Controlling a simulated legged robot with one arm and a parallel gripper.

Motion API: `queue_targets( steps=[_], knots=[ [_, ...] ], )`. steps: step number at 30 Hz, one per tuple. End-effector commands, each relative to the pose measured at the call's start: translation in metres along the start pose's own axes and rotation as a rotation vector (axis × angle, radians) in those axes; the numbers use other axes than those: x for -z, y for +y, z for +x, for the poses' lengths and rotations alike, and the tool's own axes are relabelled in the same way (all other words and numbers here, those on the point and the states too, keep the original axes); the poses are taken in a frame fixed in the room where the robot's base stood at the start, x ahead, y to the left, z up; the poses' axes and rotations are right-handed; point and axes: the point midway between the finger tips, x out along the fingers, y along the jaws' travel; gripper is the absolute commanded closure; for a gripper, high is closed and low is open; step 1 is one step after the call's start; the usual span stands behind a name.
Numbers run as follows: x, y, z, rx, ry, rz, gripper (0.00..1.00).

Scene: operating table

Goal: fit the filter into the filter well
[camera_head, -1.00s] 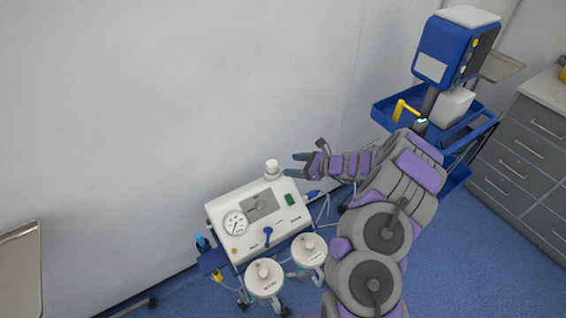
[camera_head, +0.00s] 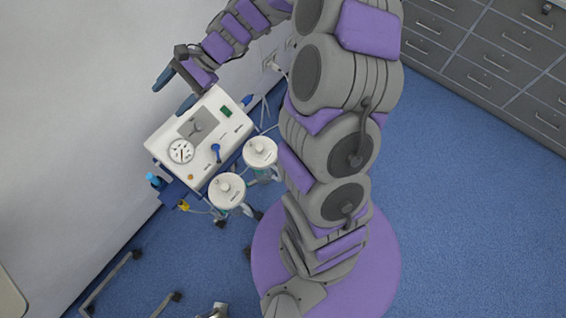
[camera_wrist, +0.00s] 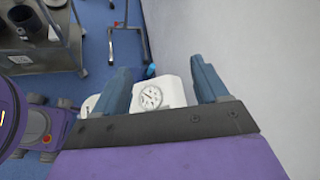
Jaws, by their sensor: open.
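My gripper (camera_head: 175,91) is open above the back edge of the white suction unit (camera_head: 157,147). In the wrist view the two blue-grey fingers of my gripper (camera_wrist: 163,84) are spread apart, with nothing visible held between them. The unit (camera_wrist: 176,92) shows beyond and between them. A grey square panel with a round fitting (camera_head: 196,126) is on the unit's top; I cannot tell whether this is the filter well. I cannot make out the filter in either current view; my gripper covers part of the unit's back edge.
A gauge (camera_head: 181,151), blue lever (camera_head: 215,150) and green switch (camera_head: 225,111) are on the unit. Two lidded jars, one left (camera_head: 227,190) and one right (camera_head: 260,151), stand in front. The wall (camera_head: 60,120) is close behind. Grey drawers (camera_head: 490,60) are far right.

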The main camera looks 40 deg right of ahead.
Motion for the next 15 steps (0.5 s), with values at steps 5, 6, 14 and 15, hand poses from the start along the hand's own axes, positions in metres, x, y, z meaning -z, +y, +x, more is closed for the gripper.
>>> queue_targets(
  steps=[5,6,14,15],
  knots=[
    [-0.064,0.047,0.0,-0.198,0.044,-0.248,0.27],
    [-0.073,0.058,-0.002,-0.242,0.056,-0.3,0.27],
    [-0.119,0.141,-0.027,-0.529,0.154,-0.597,0.27],
    [-0.123,0.154,-0.033,-0.574,0.171,-0.636,0.27]
  ],
)
